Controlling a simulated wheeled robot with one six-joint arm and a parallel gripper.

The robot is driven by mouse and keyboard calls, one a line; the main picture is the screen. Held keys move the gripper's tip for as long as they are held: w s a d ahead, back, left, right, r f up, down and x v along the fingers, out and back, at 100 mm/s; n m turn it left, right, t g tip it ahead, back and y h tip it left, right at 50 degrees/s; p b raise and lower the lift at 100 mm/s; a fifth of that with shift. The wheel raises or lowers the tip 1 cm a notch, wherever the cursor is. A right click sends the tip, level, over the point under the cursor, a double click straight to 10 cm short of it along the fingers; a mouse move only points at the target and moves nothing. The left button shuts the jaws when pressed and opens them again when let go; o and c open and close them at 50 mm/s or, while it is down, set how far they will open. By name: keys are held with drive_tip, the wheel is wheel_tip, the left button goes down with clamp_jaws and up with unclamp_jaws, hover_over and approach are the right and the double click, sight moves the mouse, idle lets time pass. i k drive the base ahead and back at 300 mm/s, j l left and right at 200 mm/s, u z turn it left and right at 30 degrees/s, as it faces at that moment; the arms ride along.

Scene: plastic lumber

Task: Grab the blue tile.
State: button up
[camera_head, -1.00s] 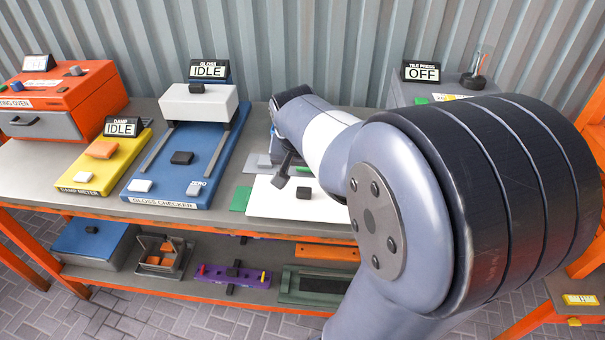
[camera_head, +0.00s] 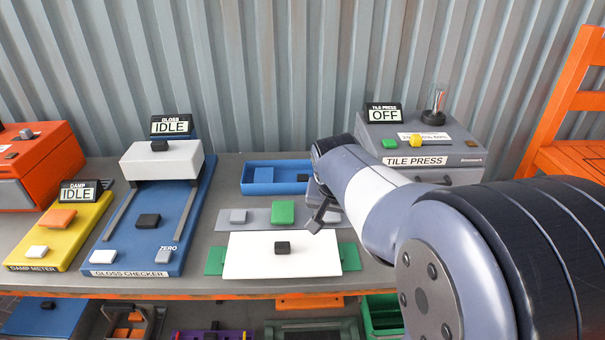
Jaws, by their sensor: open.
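A blue tray (camera_head: 247,188) lies at the back of the bench, near the wall. A flat blue piece, which looks like the blue tile (camera_head: 270,176), lies in its left part, with a small dark piece (camera_head: 302,178) to the right. My gripper (camera_head: 318,213) is open, with dark fingers hanging to the right of and nearer than the tray, over the right end of a grey plate (camera_head: 256,223). It is apart from the blue piece. My arm hides part of the bench to the right of the tray.
A green block (camera_head: 284,212) sits on the grey plate. A white board (camera_head: 250,262) with a dark knob lies in front. The gloss checker (camera_head: 145,225) stands left, the tile press (camera_head: 420,170) right, and the corrugated wall (camera_head: 260,75) behind.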

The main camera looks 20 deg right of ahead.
sight(262, 175)
drive_tip(key=i+j+z, duration=0.15)
drive_tip(key=j+z, duration=0.15)
drive_tip(key=z, duration=0.2)
drive_tip(key=i+j+z, duration=0.1)
drive_tip(key=j+z, duration=0.65)
drive_tip(key=z, duration=0.2)
